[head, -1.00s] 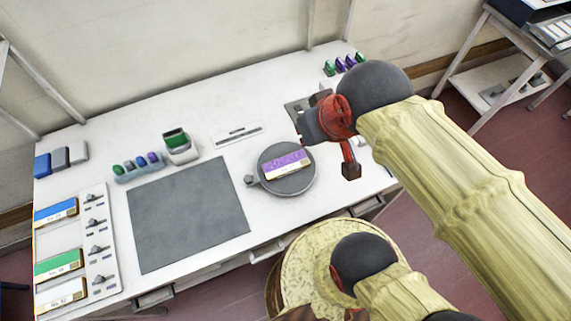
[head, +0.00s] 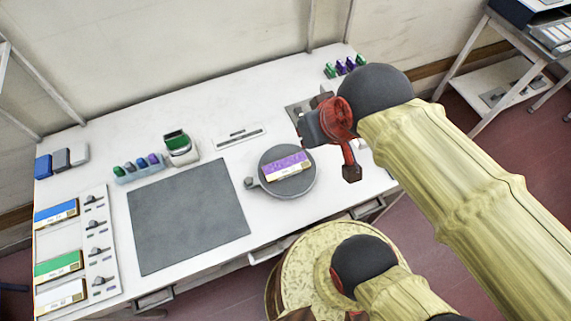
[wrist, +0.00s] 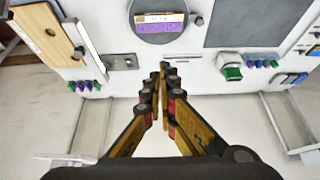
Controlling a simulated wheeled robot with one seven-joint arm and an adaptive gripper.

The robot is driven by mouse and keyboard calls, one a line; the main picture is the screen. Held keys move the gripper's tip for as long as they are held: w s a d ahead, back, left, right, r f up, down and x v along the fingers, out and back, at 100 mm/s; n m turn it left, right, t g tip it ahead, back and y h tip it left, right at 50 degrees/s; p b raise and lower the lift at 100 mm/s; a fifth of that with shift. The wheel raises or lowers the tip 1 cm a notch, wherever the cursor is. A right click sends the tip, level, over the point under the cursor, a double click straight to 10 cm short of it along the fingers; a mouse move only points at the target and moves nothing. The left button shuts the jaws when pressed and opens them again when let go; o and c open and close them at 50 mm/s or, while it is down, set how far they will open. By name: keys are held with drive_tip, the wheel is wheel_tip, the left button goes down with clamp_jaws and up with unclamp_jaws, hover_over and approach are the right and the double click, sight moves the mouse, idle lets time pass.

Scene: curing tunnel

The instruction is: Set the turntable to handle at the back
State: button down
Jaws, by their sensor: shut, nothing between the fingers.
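The turntable (head: 302,187) is a dark grey round disc on the white worktop. A purple-and-white block (head: 287,165) lies on it. Its small knob-like handle (head: 249,182) sticks out at the left in the head view. In the wrist view the turntable (wrist: 158,38) is at the top, with its handle (wrist: 199,20) to the right. My gripper (wrist: 161,68) is shut and empty, its fingertips together just below the turntable in that picture. In the head view my wrist is above and right of the turntable; the fingertips cannot be made out there.
A grey mat (head: 188,215) lies left of the turntable. Behind it are a green-topped device (head: 178,145), a row of coloured pieces (head: 138,167) and a slotted white plate (head: 238,136). A switch panel (head: 97,240) and coloured boxes stand far left. The worktop around the turntable is mostly clear.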

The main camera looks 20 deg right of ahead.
sight(248, 180)
idle(0.4)
